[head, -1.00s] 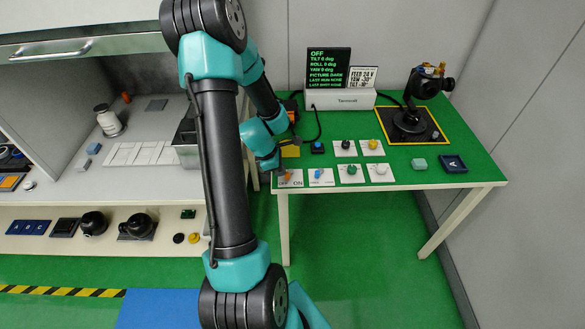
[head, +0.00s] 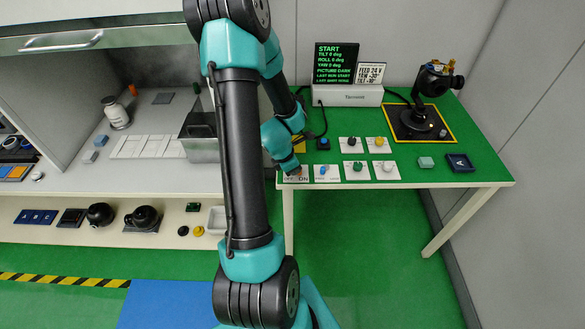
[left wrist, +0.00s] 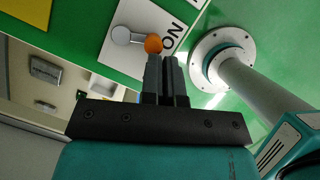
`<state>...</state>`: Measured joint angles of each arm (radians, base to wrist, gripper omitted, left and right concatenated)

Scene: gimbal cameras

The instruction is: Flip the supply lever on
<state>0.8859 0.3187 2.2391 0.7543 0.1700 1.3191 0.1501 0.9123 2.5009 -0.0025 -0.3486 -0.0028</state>
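The supply lever has a grey arm and an orange ball knob (left wrist: 153,44). It sits on a white OFF/ON plate (left wrist: 180,19), which is at the front left of the green table in the head view (head: 304,179). In the left wrist view the knob lies on the ON side of the pivot. My left gripper (left wrist: 166,60) has its fingers together, tips right beside the knob; I cannot tell whether they touch it. In the head view the left gripper (head: 292,169) is over the plate and hides most of the lever. The display (head: 336,64) reads START. My right gripper is not in view.
A black camera gimbal (head: 425,105) stands at the back right. A grey bench (head: 130,180) is on the left.

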